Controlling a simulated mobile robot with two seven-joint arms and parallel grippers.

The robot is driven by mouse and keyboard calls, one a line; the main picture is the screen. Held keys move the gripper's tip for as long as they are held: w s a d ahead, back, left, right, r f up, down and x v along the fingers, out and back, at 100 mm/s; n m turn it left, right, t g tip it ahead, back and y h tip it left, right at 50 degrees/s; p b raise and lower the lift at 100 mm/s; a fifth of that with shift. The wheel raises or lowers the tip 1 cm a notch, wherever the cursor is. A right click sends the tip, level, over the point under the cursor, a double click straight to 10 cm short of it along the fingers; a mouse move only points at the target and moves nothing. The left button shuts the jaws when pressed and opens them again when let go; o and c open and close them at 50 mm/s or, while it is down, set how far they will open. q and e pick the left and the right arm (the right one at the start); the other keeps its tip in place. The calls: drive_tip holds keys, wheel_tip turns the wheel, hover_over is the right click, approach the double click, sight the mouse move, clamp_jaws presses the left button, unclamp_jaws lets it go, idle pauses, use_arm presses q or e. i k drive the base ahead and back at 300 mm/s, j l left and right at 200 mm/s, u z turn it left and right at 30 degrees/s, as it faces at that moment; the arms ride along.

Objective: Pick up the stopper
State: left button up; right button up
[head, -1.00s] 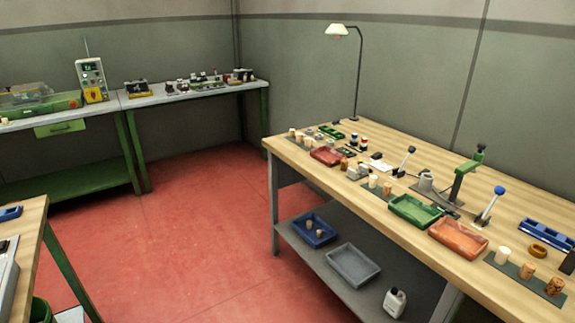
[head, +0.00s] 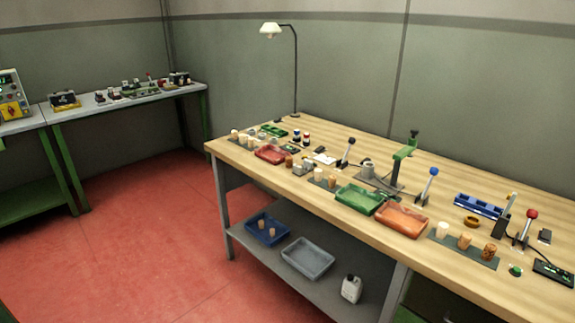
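Several cork stoppers stand on the wooden workbench (head: 350,223) in the head view. At the right, a pale stopper (head: 442,229), a tan stopper (head: 465,240) and a dark speckled stopper (head: 489,251) stand upright in a row on a dark mat (head: 448,246). More stoppers (head: 318,174) stand in the middle of the bench, and pale ones (head: 246,142) stand at its far left end. Small stoppers (head: 262,224) also sit in a blue tray (head: 280,233) on the lower shelf. Which one the task means is not clear. Neither gripper is in view.
A red tray (head: 270,155), a green tray (head: 359,199) and an orange tray (head: 402,220) lie on the bench. Lever tools, a green press (head: 405,152) and a lamp (head: 272,30) rise above it. Red floor (head: 150,240) is clear to the left.

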sight(289, 159)
drive_tip(key=z, duration=0.2)
drive_tip(key=i+j+z, duration=0.2)
drive_tip(key=z, duration=0.2)
drive_tip(key=i+j+z, duration=0.3)
drive_tip(key=z, duration=0.15)
drive_tip(key=i+j+z, duration=0.1)
drive_tip(key=i+j, duration=0.2)
drive_tip(key=j, duration=0.25)
drive_tip(key=i+j+z, duration=0.15)
drive_tip(key=i+j, duration=0.05)
drive_tip(key=j, duration=0.1)
